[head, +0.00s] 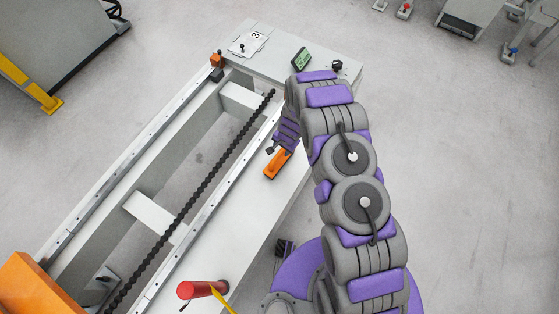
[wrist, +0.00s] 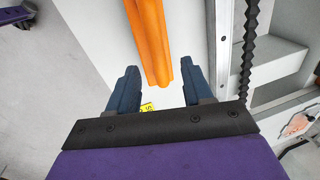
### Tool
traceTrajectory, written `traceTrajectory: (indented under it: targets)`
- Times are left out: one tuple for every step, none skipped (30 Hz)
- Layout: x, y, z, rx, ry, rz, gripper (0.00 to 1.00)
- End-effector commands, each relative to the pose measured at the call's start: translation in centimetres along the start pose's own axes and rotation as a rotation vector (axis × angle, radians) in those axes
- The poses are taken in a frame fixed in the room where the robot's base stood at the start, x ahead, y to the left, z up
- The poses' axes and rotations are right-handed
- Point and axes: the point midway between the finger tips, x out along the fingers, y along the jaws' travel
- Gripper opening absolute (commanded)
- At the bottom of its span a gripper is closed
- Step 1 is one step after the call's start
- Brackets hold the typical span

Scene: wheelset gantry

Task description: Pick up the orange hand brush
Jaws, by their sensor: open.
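The orange hand brush (head: 277,163) lies on the light bench top of the gantry in the head view, beside the long rail. In the wrist view the orange brush (wrist: 152,38) runs from the top edge down to between the fingers. My gripper (wrist: 158,80) is open, with one dark finger on each side of the brush's lower end. I see a gap on both sides, and cannot tell how far above the bench the fingers are. In the head view my gripper (head: 275,150) is at the brush's upper end and partly hides it. The bristles are not visible.
A dark chain (head: 190,198) and a rail run along the bench's left side. A red cylinder (head: 202,288) with a yellow piece is at the near end. A small green display (head: 301,58) stands on the far end. The bench around the brush looks clear.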

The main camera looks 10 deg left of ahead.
Motion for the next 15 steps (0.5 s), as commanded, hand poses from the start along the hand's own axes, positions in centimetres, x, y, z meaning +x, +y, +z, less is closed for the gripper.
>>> traceTrajectory:
  targets:
    - [0.8,0.1,0.1,-0.001,-0.001,0.001,0.5]
    - [1.1,0.1,0.0,-0.001,-0.001,0.001,0.5]
    - [1.3,0.0,0.0,-0.001,-0.001,0.0,0.5]
    - [1.4,0.0,0.0,-0.001,0.0,0.0,0.5]
    - [1.5,0.0,0.0,-0.001,0.0,0.0,0.5]
    - [1.6,0.1,0.0,0.0,0.0,-0.001,0.5]
    - [1.8,0.1,0.0,0.0,-0.001,-0.002,0.5]
    - [2.0,0.1,0.1,0.0,-0.001,-0.002,0.5]
    - [2.3,0.2,0.1,0.001,-0.001,-0.003,0.5]
    - [2.7,0.3,0.2,0.001,-0.001,-0.003,0.5]
    - [3.1,0.3,0.3,0.001,-0.001,-0.003,0.5]
    - [3.7,0.4,0.4,0.001,-0.001,-0.003,0.5]
    - [4.1,0.4,0.5,0.001,0.0,-0.004,0.5]
    - [4.6,0.5,0.6,0.001,0.0,-0.003,0.5]
    - [5.1,0.5,0.6,0.0,0.0,-0.003,0.5]
